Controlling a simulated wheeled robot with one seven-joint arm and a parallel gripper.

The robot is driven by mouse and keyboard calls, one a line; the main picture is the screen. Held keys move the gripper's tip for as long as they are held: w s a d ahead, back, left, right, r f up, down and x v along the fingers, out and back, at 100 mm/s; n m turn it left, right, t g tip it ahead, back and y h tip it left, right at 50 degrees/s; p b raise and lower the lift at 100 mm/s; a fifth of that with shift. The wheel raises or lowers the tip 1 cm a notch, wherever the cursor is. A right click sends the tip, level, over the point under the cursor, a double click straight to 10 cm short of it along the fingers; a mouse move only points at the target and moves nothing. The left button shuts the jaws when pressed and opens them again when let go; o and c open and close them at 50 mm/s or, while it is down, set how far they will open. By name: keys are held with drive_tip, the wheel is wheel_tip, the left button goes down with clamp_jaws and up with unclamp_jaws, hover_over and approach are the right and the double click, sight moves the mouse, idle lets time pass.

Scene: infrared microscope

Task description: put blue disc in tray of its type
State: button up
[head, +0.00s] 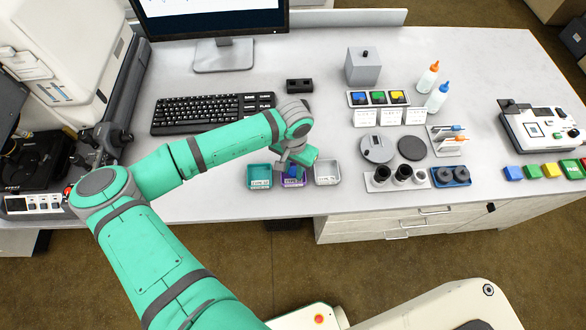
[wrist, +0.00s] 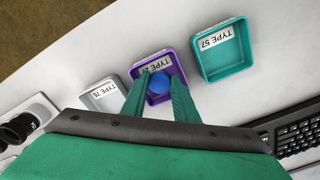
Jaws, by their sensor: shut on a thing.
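My gripper (wrist: 161,80) is shut on a blue disc (wrist: 159,87), which shows between the two green fingertips in the wrist view. Gripper and disc are over the purple tray (wrist: 169,56), the middle of three; I cannot tell how high. The purple tray's label is partly hidden by a finger. The teal tray (wrist: 205,68), labelled TYPE 57, stands to its right in the wrist view, and the white tray (wrist: 91,104), labelled TYPE 75, to its left. In the head view my gripper (head: 293,170) hangs over the purple tray (head: 292,184).
A keyboard (head: 205,113) and a small black block (head: 299,86) lie behind the trays. The table's front edge is close to the trays.

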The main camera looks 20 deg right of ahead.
drive_tip(key=shift+f, duration=0.2)
drive_tip(key=shift+f, duration=0.15)
drive_tip(key=o, duration=0.7)
